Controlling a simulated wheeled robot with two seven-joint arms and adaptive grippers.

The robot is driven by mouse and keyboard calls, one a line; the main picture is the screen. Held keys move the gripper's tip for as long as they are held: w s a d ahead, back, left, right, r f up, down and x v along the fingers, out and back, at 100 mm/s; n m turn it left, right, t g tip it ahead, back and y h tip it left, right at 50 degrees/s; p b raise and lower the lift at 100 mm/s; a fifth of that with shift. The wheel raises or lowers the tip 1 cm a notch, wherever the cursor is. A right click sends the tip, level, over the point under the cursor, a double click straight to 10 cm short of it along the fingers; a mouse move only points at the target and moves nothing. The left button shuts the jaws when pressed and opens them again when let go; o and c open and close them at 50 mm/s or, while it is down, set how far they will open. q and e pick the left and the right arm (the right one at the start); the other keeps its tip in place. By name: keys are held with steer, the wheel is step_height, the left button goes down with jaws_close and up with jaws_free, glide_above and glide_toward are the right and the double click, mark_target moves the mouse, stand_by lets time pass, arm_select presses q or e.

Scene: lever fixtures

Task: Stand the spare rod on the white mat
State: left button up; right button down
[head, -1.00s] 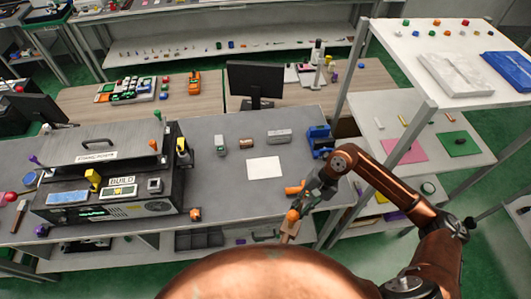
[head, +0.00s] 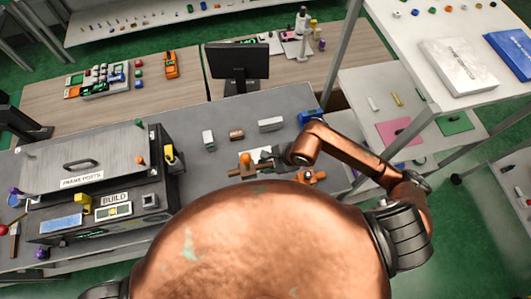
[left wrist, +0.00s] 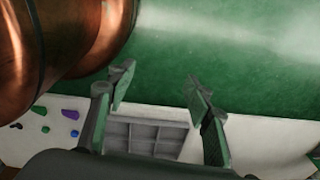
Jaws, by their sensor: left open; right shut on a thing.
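My right gripper (head: 266,162) is shut on a tan piece with an orange ball on its top, which I take for the spare rod (head: 246,159). It is over the near part of the grey bench; whether it touches the bench I cannot tell. The white mat (head: 262,153) lies just behind the gripper and is mostly hidden by it. My left gripper (left wrist: 158,84) is open and empty in the left wrist view, above green floor and a white shelf.
A brown cylinder (head: 236,134), a grey block (head: 270,125) and a blue fixture (head: 311,117) stand behind the mat. The black BUILD unit (head: 112,210) is at left. An orange part (head: 311,177) is near my right arm. A grey divided tray (left wrist: 145,136) lies on the lower shelf.

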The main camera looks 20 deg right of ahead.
steer(key=w+d+f+b, duration=0.1)
steer(key=w+f, duration=0.1)
steer(key=w+d+f+b, duration=0.1)
steer(key=w+f+b, duration=0.1)
steer(key=w, duration=0.1)
steer(key=w+d+f+b, duration=0.1)
steer(key=w+f, duration=0.2)
steer(key=shift+d+b, duration=0.35)
steer(key=shift+d, duration=0.05)
steer(key=shift+w+d+f, duration=0.15)
steer(key=shift+w+f, duration=0.1)
steer(key=f+b, duration=0.1)
steer(key=f, duration=0.1)
steer(key=f+b, duration=0.1)
steer(key=shift+w+d+f, duration=0.1)
steer(key=shift+w+f, duration=0.1)
steer(key=shift+f, duration=0.2)
arm_select(q)
step_height(320, 180, down, 7)
steer(key=shift+w+d, duration=0.15)
steer(key=shift+w, duration=0.05)
arm_select(e)
steer(key=shift+r, duration=0.1)
arm_select(q)
steer(key=shift+f, duration=0.1)
arm_select(e)
steer(key=c, duration=1.8)
jaws_free()
steer(key=shift+o, duration=0.2)
